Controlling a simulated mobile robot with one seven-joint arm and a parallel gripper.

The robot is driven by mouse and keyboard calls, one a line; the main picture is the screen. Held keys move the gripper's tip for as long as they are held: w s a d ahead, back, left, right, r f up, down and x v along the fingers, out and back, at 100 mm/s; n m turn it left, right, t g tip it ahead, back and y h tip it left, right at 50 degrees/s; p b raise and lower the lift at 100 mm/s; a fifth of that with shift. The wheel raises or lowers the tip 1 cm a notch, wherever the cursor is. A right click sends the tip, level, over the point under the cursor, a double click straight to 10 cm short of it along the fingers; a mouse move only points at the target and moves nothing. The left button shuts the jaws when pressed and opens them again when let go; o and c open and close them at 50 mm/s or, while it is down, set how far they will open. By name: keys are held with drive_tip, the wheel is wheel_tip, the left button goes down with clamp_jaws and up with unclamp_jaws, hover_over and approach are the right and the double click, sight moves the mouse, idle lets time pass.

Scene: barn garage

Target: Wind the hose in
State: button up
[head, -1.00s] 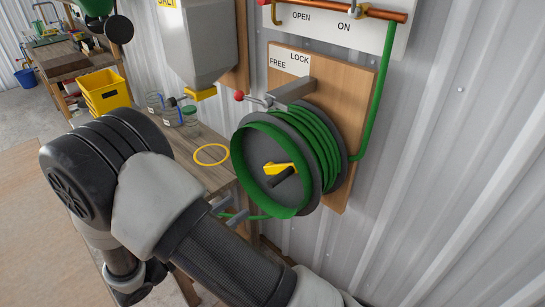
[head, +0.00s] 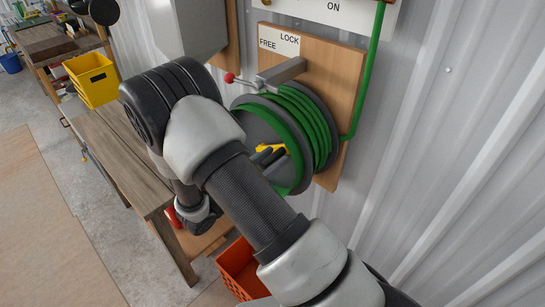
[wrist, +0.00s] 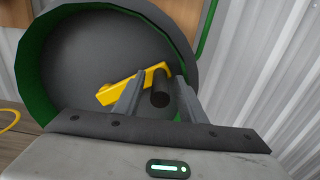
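The hose reel (head: 325,150) is mounted on a wooden board, with several turns of green hose (head: 305,125) on it. In the wrist view, a yellow crank arm (wrist: 121,91) crosses the grey reel face, and a dark crank handle (wrist: 160,95) sticks out towards me. My gripper (wrist: 160,82) has its two fingers on either side of this handle, with small gaps visible, so it looks open around it. In the head view my arm hides most of the gripper and the reel's lower left. A red-knobbed lever (head: 229,78) points left, beneath the FREE and LOCK labels (head: 279,41).
A wooden bench (head: 115,150) stands left of the reel, with a yellow crate (head: 92,82) beyond it. An orange crate (head: 237,268) is below the reel. A grey hopper (head: 190,25) hangs above left. The corrugated wall (head: 440,150) at right is clear.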

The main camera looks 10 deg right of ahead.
drive_tip(key=shift+w+d, duration=0.15)
drive_tip(key=shift+d, duration=0.05)
clamp_jaws()
drive_tip(key=shift+f, duration=0.1)
wheel_tip(320, 180, down, 7)
drive_tip(key=s+d+m+b, duration=0.1)
drive_tip(key=m+b, duration=0.4)
drive_tip(key=b, duration=0.5)
drive_tip(key=shift+s+r+m, duration=0.2)
drive_tip(key=shift+s+m, duration=0.15)
drive_tip(key=shift+m, duration=0.05)
